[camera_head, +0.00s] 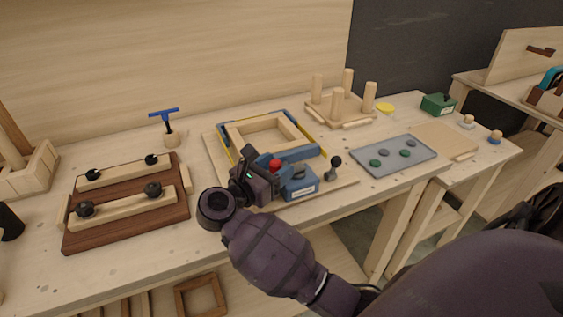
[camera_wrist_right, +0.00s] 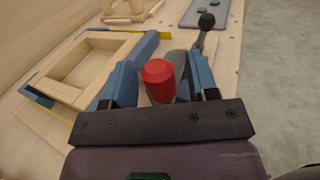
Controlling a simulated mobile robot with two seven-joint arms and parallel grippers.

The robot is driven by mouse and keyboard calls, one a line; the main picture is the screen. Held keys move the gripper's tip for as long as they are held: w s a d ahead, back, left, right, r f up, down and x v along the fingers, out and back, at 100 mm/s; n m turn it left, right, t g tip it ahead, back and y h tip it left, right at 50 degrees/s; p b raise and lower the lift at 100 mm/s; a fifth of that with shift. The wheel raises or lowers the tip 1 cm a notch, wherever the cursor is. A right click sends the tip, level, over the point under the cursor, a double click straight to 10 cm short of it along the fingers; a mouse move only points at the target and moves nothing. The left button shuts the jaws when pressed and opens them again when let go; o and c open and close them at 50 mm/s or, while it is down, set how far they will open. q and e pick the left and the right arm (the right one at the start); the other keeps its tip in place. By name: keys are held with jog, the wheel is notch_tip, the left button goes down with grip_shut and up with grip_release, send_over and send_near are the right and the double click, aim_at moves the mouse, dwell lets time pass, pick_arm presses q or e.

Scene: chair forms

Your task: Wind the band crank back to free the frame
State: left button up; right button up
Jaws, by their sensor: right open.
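The wooden frame (camera_head: 232,136) lies on a board on the bench, with a blue and yellow band around it; it also shows in the right wrist view (camera_wrist_right: 65,92). A blue tensioner block (camera_head: 300,188) with a white label sits at its near corner. A red knob (camera_head: 275,164) stands by the block. A black ball knob (camera_head: 336,161) on a short stem is to the right. My right gripper (camera_head: 302,165) is open over the block. In the right wrist view the red knob (camera_wrist_right: 158,80) shows between its blue fingers (camera_wrist_right: 160,72), with no visible grip. My left gripper is out of view.
A dark clamping board (camera_head: 128,222) with black knobs lies at left, with a blue T-handle (camera_head: 164,113) behind. A pegged wooden stand (camera_head: 340,108), a grey tray (camera_head: 394,156) of small discs and a green box (camera_head: 438,103) are at right. The bench front between is mostly clear.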

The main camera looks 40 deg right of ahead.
jog(key=shift+w+d, duration=0.15)
jog(key=shift+d, duration=0.75)
grip_shut()
